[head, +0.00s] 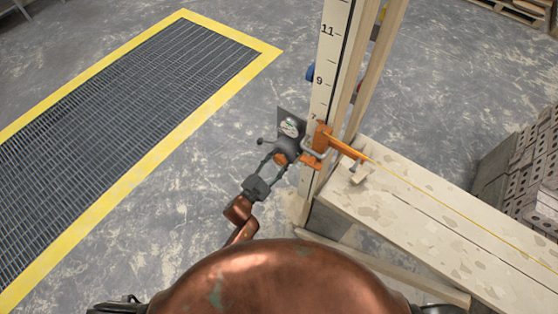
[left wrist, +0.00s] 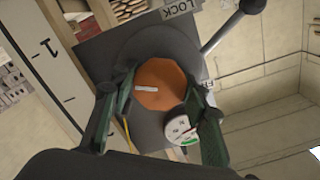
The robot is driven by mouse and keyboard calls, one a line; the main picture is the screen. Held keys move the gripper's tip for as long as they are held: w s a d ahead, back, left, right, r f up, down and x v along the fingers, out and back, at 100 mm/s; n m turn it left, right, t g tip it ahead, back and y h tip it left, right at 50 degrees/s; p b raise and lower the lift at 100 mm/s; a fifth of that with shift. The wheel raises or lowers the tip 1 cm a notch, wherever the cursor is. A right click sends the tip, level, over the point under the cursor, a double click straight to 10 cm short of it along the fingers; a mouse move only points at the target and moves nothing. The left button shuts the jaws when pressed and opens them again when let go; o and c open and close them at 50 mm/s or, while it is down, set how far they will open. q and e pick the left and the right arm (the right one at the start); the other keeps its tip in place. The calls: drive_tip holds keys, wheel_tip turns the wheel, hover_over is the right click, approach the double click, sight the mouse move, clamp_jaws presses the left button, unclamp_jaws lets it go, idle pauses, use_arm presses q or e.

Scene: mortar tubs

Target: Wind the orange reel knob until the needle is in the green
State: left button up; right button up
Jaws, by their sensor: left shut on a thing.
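The orange reel knob (left wrist: 160,84) with a white mark sits on a dark plate in the left wrist view; it also shows in the head view (head: 280,158). My left gripper (left wrist: 160,98) is shut on the knob, one finger on each side. In the head view my left gripper (head: 276,164) reaches the reel at the post. The white gauge (left wrist: 181,131) with a green band is partly hidden behind the right finger; it also shows in the head view (head: 290,128). I cannot read its needle clearly. My right gripper is not in view.
A lever with a dark ball end (left wrist: 252,6) sticks out beside a LOCK label (left wrist: 178,8). A plank bench (head: 430,225) and a taut yellow line (head: 440,202) run right. Grey bricks (head: 520,165) stand beyond.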

use_arm(q)
drive_tip(key=m+b, duration=0.1)
drive_tip(key=m, duration=0.3)
drive_tip(key=shift+f+m, duration=0.1)
drive_tip(key=shift+m, duration=0.2)
drive_tip(key=m+b, duration=0.1)
drive_tip(key=m, duration=0.2)
drive_tip(key=shift+m, duration=0.4)
drive_tip(key=m+b, duration=0.3)
drive_tip(key=m, duration=0.2)
drive_tip(key=shift+m+b, duration=0.5)
drive_tip(key=shift+m, duration=0.8)
use_arm(e)
wheel_tip(320, 180, down, 6)
drive_tip(key=s, duration=0.2)
drive_tip(key=shift+g, duration=0.3)
use_arm(q)
drive_tip(key=shift+m, duration=0.3)
use_arm(e)
drive_tip(key=shift+s+a+f, duration=0.1)
drive_tip(key=shift+s, duration=0.05)
use_arm(q)
drive_tip(key=o, duration=1.2)
drive_tip(key=shift+c, duration=0.2)
